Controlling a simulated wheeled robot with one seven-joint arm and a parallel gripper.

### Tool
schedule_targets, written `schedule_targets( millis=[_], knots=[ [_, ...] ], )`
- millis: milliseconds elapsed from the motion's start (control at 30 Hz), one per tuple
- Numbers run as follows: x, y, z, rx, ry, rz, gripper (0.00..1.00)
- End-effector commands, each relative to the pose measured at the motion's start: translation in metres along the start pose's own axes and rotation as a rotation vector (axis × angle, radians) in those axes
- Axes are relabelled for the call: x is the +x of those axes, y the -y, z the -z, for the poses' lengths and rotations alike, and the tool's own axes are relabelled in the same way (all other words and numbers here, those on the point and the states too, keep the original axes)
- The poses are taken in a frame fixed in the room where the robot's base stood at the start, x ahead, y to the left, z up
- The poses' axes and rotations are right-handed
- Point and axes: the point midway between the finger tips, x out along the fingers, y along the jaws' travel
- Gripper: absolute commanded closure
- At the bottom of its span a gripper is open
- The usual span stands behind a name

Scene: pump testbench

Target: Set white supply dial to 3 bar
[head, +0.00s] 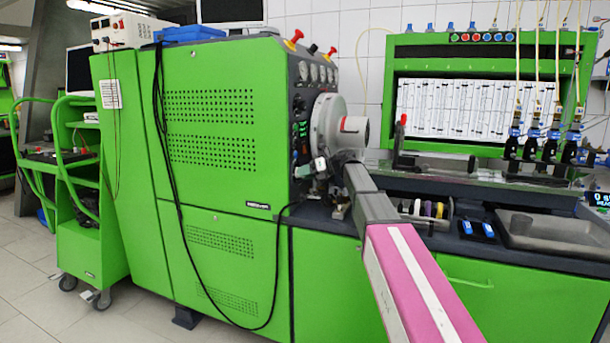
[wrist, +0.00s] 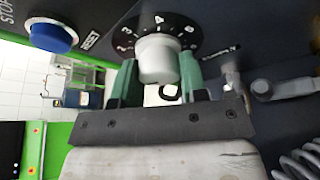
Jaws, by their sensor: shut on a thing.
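The white supply dial (wrist: 158,60) is a white round knob in front of a black disc (wrist: 182,28) with white numerals, at the top middle of the wrist view. The numerals are tilted and only partly legible, and I cannot tell which one the knob points at. My gripper (wrist: 158,68) has its two green fingers on either side of the knob and is shut on it. In the head view my arm reaches to the panel on the green testbench (head: 210,125), and the dial cannot be made out there.
A blue button (wrist: 50,36) sits left of the dial, by a RESET label. A metal fitting with a grey lever (wrist: 262,88) is close on the right. A large white round chuck (head: 326,122) stands out from the bench near my arm.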

Motion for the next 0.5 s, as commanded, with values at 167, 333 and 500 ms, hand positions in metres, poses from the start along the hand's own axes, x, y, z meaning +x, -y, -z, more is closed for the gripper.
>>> schedule_targets(
  millis=[167, 333, 500],
  knots=[
    [-0.0005, -0.0002, 0.0010, -0.001, -0.002, 0.000, 0.41],
    [-0.0003, -0.0002, 0.0006, -0.001, -0.001, 0.000, 0.35],
    [-0.0018, -0.0001, 0.0003, -0.001, 0.000, 0.001, 0.35]
  ],
)
